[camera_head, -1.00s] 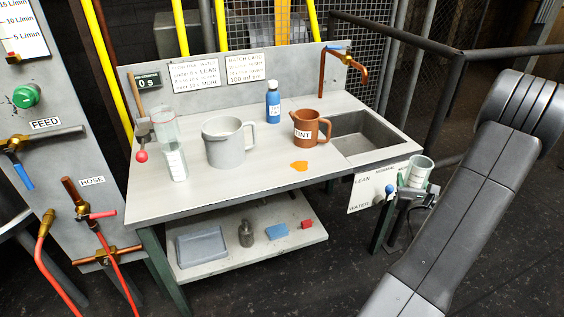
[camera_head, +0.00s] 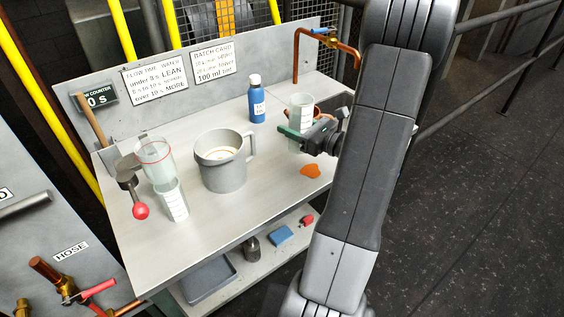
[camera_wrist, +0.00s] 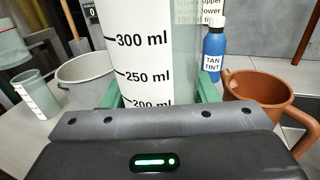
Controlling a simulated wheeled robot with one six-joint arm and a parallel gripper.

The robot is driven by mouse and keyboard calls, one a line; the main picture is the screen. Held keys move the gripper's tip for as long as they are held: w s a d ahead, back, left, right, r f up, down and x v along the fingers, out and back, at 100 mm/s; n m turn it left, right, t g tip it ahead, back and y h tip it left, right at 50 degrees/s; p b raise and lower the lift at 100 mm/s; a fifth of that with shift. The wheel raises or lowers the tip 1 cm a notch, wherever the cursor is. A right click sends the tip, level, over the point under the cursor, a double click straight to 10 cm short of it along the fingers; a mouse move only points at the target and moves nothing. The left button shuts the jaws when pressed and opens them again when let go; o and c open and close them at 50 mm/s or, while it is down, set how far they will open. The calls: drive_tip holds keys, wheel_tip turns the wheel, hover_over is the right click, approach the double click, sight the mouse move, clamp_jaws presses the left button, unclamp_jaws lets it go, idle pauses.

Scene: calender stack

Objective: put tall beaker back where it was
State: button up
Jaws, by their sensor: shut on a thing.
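The tall beaker (camera_head: 301,106), clear with a white measuring scale, is upright in my gripper (camera_head: 300,132), above the right part of the bench. In the wrist view, my gripper's green-tipped fingers (camera_wrist: 158,95) are on either side of the beaker (camera_wrist: 140,50), whose 300, 250 and 200 ml marks show. Its rim is out of that view. Its bottom is hidden by the gripper there. The brown tint jug (camera_wrist: 255,92) is right of the gripper in the wrist view. In the head view it is mostly hidden behind the gripper and beaker.
A grey jug (camera_head: 224,172) stands mid-bench. A smaller beaker (camera_head: 174,203) stands below the clear cup (camera_head: 153,160) at left. A blue tint bottle (camera_head: 257,104) stands at the back. An orange spill (camera_head: 310,171) lies near the front edge. Bare bench (camera_head: 215,220) lies in front.

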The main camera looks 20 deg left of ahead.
drive_tip(key=f+b, duration=0.1)
drive_tip(key=f, duration=0.8)
drive_tip(key=shift+s+a+f+b, duration=0.15)
drive_tip(key=shift+a+f+b, duration=0.05)
drive_tip(key=shift+f+b, duration=0.2)
drive_tip(key=shift+f, duration=0.15)
drive_tip(key=o, duration=1)
drive_tip(key=shift+o, duration=0.2)
drive_tip(key=shift+d+r, duration=0.15)
drive_tip(key=shift+r, duration=0.05)
drive_tip(key=v, duration=1.1)
drive_tip(key=shift+d, duration=0.35)
drive_tip(key=shift+s, duration=0.15)
